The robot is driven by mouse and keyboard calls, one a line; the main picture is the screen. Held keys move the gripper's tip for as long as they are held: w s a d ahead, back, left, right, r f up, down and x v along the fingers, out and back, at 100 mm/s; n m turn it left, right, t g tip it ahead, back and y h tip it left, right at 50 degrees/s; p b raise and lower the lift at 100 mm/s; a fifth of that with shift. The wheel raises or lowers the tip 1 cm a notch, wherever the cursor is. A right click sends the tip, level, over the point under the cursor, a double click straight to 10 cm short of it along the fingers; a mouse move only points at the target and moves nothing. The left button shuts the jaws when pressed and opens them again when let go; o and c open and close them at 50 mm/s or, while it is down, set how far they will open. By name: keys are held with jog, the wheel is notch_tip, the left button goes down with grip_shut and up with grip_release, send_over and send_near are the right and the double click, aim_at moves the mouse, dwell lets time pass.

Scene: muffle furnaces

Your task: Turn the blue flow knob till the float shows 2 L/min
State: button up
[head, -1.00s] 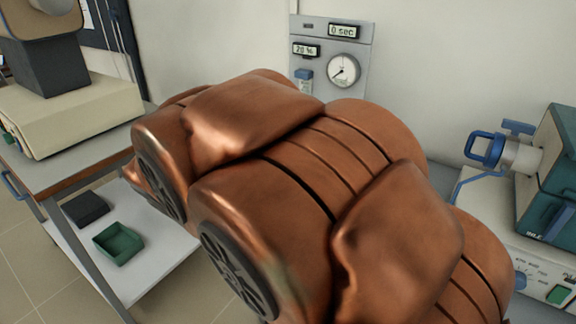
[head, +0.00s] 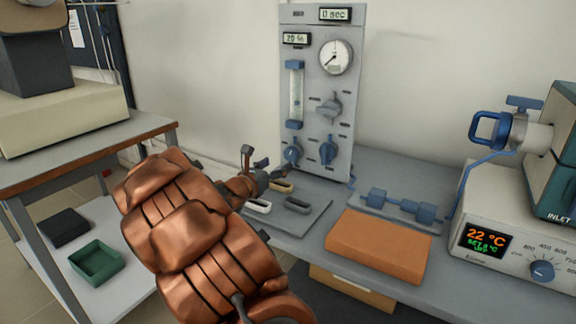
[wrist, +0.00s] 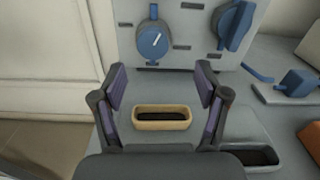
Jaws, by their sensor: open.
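A grey gas panel (head: 316,75) stands at the back of the bench. Its flow tube (head: 296,95) has blue ends; the float is too small to read. Two blue knobs sit low on the panel: a left one (head: 292,153) with a white pointer line and a right one (head: 328,151). In the wrist view the left blue knob (wrist: 153,40) is ahead, its line tilted, and the right blue knob (wrist: 234,24) is at upper right. My gripper (wrist: 158,78) is open and empty, below and in front of the left knob, apart from it. It also shows in the head view (head: 262,174).
A tan-rimmed tray (wrist: 161,118) lies below my fingers. A grey knob (head: 328,107) and a round gauge (head: 335,57) are above on the panel. An orange-brown block (head: 376,246), blue fittings (head: 400,205) and a furnace controller (head: 520,230) are to the right.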

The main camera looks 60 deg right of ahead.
aim_at(289, 155)
jog(key=shift+w+d+f+n, duration=0.25)
jog(key=shift+w+f+n, duration=0.05)
jog(key=shift+f, duration=0.1)
jog(key=shift+w+d, duration=0.1)
jog(key=shift+d, duration=0.1)
jog(key=shift+t, duration=0.3)
jog(key=d, duration=0.7)
jog(key=shift+w+d+r+b, duration=0.1)
jog(key=shift+w+d+b, duration=0.1)
jog(key=shift+b, duration=0.15)
jog(key=shift+a, duration=0.1)
jog(key=c, duration=1.2)
